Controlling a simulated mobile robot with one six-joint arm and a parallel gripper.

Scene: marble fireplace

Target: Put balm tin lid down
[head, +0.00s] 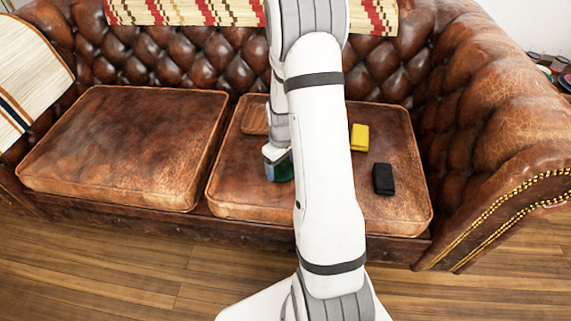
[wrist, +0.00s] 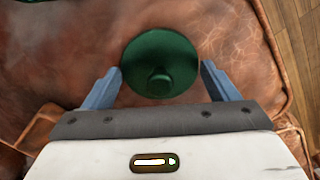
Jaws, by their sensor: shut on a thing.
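The balm tin lid (wrist: 160,62) is a round dark green disc with a small knob. In the wrist view it sits between the two blue fingers of my gripper (wrist: 162,73), which are shut on its opposite edges. In the head view my gripper (head: 279,168) is low over the front left of the right sofa cushion, with green showing beside it. My arm hides part of the cushion there. I cannot tell whether the lid touches the leather. Another dark green thing (wrist: 35,2) shows only as a sliver at the wrist view's top left; I cannot tell what it is.
The right seat cushion (head: 400,212) also holds a brown wooden piece (head: 255,115) behind my gripper, a yellow block (head: 359,137) and a black block (head: 383,179) to the right. The left cushion (head: 125,145) is clear. The sofa's right armrest (head: 495,120) rises beyond.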

